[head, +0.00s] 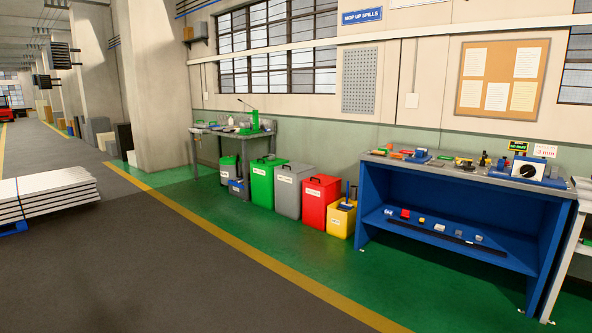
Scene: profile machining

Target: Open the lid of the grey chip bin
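The grey chip bin (287,196) stands on the green floor by the wall, between a green bin (262,186) and a red bin (313,205). It is a tall box with a pale label on its front. A dark handle (296,165) shows on its top, and its lid looks shut. The bin is some distance away across the aisle. My gripper is not in view.
A yellow bucket (340,221) stands right of the red bin. A blue workbench (451,215) with tools is farther right, and a grey bench (208,130) is behind left. Stacked sheets (50,197) lie at left. The grey aisle floor (170,275) is clear.

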